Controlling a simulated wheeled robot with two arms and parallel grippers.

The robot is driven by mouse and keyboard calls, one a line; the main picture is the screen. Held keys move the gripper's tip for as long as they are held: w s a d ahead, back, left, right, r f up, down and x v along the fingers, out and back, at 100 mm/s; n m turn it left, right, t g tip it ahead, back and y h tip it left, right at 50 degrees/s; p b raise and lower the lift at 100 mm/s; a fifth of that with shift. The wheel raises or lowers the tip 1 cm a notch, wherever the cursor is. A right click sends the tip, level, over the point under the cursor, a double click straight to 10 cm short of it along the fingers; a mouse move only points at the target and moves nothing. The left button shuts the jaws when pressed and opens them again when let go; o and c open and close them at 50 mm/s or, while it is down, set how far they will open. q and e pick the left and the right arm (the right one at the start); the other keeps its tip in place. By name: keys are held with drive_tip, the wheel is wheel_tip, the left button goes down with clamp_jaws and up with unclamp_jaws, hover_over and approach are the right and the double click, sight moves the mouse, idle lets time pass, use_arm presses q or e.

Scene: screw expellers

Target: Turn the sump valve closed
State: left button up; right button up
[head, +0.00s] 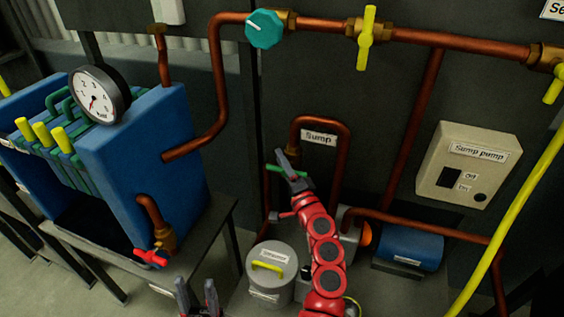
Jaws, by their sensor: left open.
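A green lever handle (273,167) sits on the copper pipe just left of the "Sump" label (319,137); it looks like the sump valve. It lies nearly level, across the upright pipe. My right gripper (289,168), on the red arm, is at this handle, with its dark fingers over its middle. Whether the fingers are closed on it cannot be told, and they hide part of the handle and the valve body. My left gripper (197,299) is at the bottom edge, open and empty, with two dark fingers pointing up, well away from the valve.
A lidded grey canister (271,279) stands left of my red arm. A blue filter press (140,150) with a gauge (98,94) and red tap (149,257) is at left. A sump pump box (467,165), blue motor (408,247) and yellow hose (515,205) are at right.

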drive_tip(key=b+v, duration=0.1)
drive_tip(key=v, duration=1.6)
drive_tip(key=shift+s, duration=0.25)
